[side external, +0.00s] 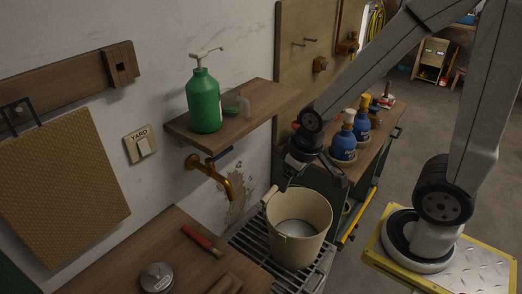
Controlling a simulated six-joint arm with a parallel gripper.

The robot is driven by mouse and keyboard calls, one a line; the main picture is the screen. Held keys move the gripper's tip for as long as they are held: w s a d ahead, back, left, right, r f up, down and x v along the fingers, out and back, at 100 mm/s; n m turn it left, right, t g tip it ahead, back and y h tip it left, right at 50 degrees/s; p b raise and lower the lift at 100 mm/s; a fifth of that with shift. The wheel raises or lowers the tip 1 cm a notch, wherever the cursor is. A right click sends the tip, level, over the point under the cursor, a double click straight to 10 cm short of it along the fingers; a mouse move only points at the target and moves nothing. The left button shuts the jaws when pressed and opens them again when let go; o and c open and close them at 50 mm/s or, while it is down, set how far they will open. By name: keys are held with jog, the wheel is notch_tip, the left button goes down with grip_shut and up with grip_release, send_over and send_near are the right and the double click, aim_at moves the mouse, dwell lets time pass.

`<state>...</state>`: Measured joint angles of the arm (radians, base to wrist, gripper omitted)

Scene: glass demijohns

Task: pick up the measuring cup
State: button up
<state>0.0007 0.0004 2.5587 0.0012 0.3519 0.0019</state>
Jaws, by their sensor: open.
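I cannot make out a measuring cup for sure in the side external view. My gripper (287,180) is open and points down, above the back left rim of a beige bucket (298,246). The bucket stands upright on a metal grate and has something pale in its bottom. A pale handle grip (270,195) sticks up at its left rim, just below my gripper.
A green pump bottle (203,103) stands on the wooden shelf (262,98). A brass tap (215,176) juts from the wall left of my gripper. Blue bottles (344,142) stand behind my arm. A red-handled tool (201,240) and a metal tin (158,277) lie on the front bench.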

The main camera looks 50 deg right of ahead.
jog(key=w+d+r+m+g+y, duration=0.25)
jog(key=w+d+m, duration=0.4)
jog(key=m, duration=0.45)
jog(key=m+t+y, duration=0.5)
jog(key=m+y, duration=0.5)
jog(key=m, duration=0.1)
send_near(233, 103)
jog(key=w+f, duration=0.2)
jog(key=w, duration=0.1)
jog(key=shift+d+f, duration=0.1)
jog(key=shift+f, duration=0.1)
jog(key=shift+x, duration=1.3)
jog(key=shift+x, duration=2.6)
jog(key=shift+s, duration=0.1)
